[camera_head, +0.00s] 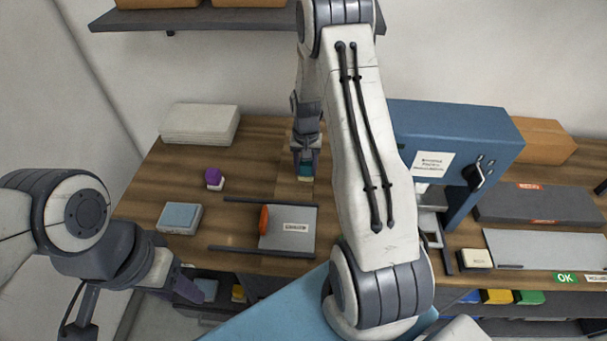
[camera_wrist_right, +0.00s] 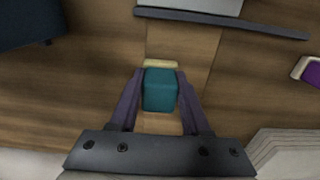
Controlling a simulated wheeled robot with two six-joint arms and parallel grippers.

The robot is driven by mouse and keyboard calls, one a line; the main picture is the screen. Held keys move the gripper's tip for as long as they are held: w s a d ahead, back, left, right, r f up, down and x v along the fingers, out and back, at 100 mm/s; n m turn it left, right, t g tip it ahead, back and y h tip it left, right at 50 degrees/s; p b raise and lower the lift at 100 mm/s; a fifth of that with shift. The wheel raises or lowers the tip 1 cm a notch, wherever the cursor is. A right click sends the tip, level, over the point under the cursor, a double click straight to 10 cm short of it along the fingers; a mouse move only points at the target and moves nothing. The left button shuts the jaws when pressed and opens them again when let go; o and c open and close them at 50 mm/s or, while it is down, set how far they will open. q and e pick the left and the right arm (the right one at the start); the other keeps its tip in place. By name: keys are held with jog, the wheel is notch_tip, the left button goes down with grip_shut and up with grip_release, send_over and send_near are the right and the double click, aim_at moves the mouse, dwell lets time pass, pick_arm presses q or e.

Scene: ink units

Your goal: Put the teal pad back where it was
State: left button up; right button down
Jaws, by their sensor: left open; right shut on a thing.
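The teal pad (camera_wrist_right: 160,90) is between the fingers of my right gripper (camera_wrist_right: 158,88), which is shut on it. A cream strip shows at the pad's far edge in the right wrist view. In the head view the teal pad (camera_head: 305,171) shows under my right gripper (camera_head: 305,160), over the back middle of the wooden table. Whether it touches the table is unclear. My left gripper (camera_head: 186,289) is open and empty, low at the front left by the table's front edge.
A purple pad (camera_head: 213,177), a light blue block (camera_head: 180,217), a white stack (camera_head: 200,123) and a grey plate with an orange disc (camera_head: 290,228) between dark rails surround it. A blue machine (camera_head: 455,125) stands right. Bare wood (camera_head: 250,165) lies left of the pad.

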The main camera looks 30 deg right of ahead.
aim_at(304, 175)
jog(key=shift+w+a+f, duration=0.1)
jog(key=shift+a+f, duration=0.2)
jog(key=shift+f, duration=0.2)
notch_tip(304, 175, down, 2)
jog(key=shift+f+p, duration=0.25)
jog(key=shift+p, duration=0.5)
jog(key=shift+f, duration=0.4)
jog(key=shift+f, duration=0.15)
jog(key=shift+c, duration=1.8)
grip_release()
